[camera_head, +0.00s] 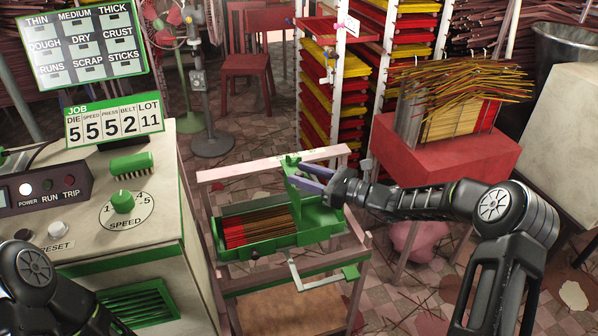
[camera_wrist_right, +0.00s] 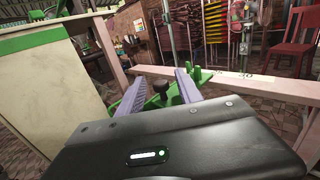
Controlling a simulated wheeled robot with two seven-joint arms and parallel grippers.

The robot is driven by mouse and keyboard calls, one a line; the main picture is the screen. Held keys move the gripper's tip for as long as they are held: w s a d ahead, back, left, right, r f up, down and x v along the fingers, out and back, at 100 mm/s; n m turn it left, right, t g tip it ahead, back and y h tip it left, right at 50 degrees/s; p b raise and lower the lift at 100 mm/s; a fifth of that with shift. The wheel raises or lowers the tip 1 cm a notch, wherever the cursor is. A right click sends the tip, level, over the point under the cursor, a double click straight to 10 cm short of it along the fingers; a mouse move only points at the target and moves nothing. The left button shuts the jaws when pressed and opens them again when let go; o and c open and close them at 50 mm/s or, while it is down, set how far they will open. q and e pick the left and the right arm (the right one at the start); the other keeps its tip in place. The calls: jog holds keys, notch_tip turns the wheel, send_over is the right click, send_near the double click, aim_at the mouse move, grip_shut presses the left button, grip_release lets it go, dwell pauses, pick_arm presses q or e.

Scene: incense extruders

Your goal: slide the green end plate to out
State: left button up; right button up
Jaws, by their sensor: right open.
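A green tray (camera_head: 272,245) holds a bundle of brown sticks with red ends and sits on a pink-brown wooden stand. The green end plate (camera_head: 320,218) is at the tray's right end, partly behind my right gripper. My right gripper (camera_head: 300,175) reaches in from the right with its two purple fingers apart, at the plate's upper part. In the right wrist view the open fingers (camera_wrist_right: 161,77) have a dark knob (camera_wrist_right: 160,86) between them, with green parts beyond; I cannot tell whether they touch it. My left arm shows at the lower left; its gripper is out of view.
A control cabinet (camera_head: 120,255) with a speed dial stands left of the stand. A red block (camera_head: 445,155) holding a stick rack stands to the right. A bracketed bar (camera_head: 315,280) lies at the stand's front. Shelves of red and yellow trays (camera_head: 325,100) stand behind.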

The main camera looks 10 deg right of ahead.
jog(key=shift+w+a, duration=0.45)
grip_shut()
dwell(1.2)
